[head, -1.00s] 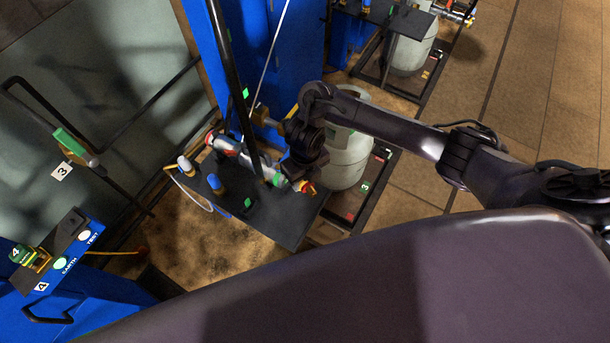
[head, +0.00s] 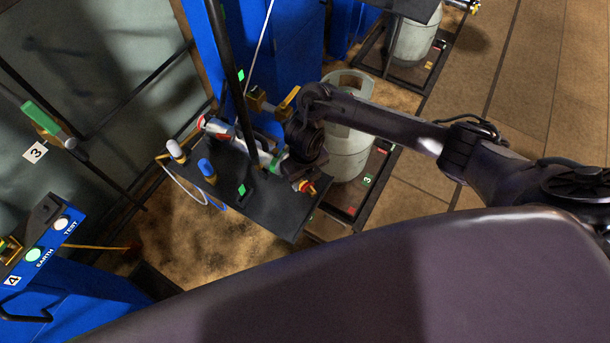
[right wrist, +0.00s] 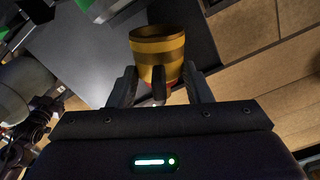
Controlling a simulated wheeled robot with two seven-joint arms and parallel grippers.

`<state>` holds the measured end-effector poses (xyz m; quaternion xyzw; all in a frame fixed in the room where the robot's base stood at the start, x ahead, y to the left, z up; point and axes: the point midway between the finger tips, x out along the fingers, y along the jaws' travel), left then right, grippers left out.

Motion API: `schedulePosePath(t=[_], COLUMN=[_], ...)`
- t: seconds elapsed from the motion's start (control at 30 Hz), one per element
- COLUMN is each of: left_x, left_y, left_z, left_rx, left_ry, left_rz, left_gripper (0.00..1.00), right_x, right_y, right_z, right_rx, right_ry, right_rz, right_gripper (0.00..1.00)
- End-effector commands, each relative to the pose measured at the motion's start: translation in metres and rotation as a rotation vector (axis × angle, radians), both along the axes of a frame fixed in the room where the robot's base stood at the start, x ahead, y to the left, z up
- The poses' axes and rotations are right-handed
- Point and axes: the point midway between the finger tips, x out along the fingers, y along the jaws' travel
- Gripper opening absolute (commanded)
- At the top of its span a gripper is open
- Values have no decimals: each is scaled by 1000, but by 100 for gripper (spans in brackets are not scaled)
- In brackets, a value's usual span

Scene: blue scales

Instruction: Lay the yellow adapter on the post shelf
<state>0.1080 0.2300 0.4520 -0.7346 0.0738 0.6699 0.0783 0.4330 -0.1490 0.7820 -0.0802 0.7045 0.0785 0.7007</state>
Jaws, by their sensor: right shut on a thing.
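The yellow adapter (head: 307,188), banded yellow with some red, is held at the lower end of my right gripper (head: 304,175). The right wrist view shows the adapter (right wrist: 157,50) between the two fingers of my right gripper (right wrist: 160,82), which are shut on it. The post shelf (head: 262,217) is a dark flat plate beside a black post (head: 232,75). The adapter appears over the shelf's right-hand part, near its edge. I cannot tell whether it touches the plate. My left gripper is not in view.
A blue-topped fitting (head: 206,168), a white-topped fitting (head: 175,150) and a small green marker (head: 241,190) are at the shelf. A red-and-white tube (head: 218,129) runs along its back. A pale gas cylinder (head: 350,150) stands behind. The shelf's front part is bare.

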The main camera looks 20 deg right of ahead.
Motion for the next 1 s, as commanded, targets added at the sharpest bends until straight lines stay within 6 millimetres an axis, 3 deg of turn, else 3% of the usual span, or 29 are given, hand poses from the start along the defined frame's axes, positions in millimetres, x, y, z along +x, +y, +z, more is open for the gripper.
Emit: schedulePosePath(t=[0.2, 0.23, 0.4, 0.73, 1.0], left_x=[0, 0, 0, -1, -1], left_y=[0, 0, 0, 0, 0], left_z=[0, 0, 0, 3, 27], left_rx=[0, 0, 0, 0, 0], left_ry=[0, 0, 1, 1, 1], left_rz=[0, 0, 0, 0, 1], left_gripper=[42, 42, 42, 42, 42], right_x=[0, 0, 0, 1, 3], right_y=[0, 0, 0, 0, -1], right_z=[1, 1, 1, 6, 54], right_rx=[0, 0, 0, 0, -3], right_ry=[-1, -1, -1, -2, -7], right_rz=[0, 0, 0, 0, 3], right_gripper=[19, 49, 70, 70, 70])
